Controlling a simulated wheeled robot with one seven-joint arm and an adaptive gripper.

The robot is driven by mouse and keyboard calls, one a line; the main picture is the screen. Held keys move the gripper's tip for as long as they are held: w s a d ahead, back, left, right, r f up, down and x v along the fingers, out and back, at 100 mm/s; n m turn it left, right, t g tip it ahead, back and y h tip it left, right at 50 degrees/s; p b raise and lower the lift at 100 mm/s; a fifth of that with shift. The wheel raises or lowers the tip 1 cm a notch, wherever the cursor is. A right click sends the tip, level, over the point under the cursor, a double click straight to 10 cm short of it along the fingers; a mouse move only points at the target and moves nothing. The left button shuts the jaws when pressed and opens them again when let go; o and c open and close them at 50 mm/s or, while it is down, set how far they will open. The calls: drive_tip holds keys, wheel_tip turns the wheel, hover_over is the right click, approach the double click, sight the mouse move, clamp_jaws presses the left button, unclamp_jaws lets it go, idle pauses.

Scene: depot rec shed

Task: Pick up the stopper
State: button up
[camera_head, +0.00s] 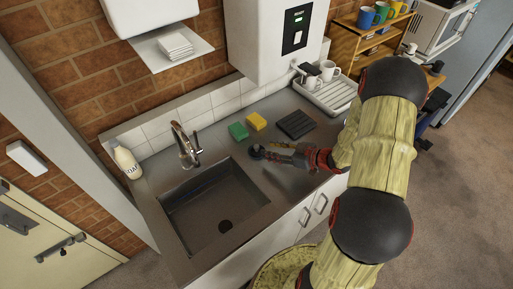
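A small dark round thing, which looks like the stopper (256,151), is on or just above the steel counter, right of the sink's back corner. My gripper (268,153) reaches in from the right, low over the counter, with its fingertips at the stopper. The fingers are small and partly blend with the dark counter, so I cannot tell whether they are closed on it or only beside it. The sink (205,205) has a dark round drain (225,226) in its floor.
A green sponge (238,131), a yellow sponge (257,121) and a dark ribbed mat (295,124) lie behind my gripper. A tap (185,147) and a soap bottle (127,162) stand at the back left. Mugs (328,70) stand by a drainer (332,93) at the back right.

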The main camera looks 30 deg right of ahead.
sight(258, 146)
drive_tip(key=shift+w+a+f, duration=0.1)
drive_tip(key=shift+a+f, duration=0.05)
drive_tip(key=shift+a, duration=0.15)
drive_tip(key=shift+x, duration=0.9)
drive_tip(key=shift+w+r+b+x, duration=0.15)
drive_tip(key=shift+b+x, duration=0.25)
drive_tip(key=shift+x, duration=0.9)
drive_tip(key=shift+w+r+b+x, duration=0.15)
drive_tip(key=shift+b+x, duration=0.25)
drive_tip(key=shift+x, duration=0.95)
drive_tip(key=shift+s+d, duration=0.1)
drive_tip(key=c, duration=0.3)
clamp_jaws()
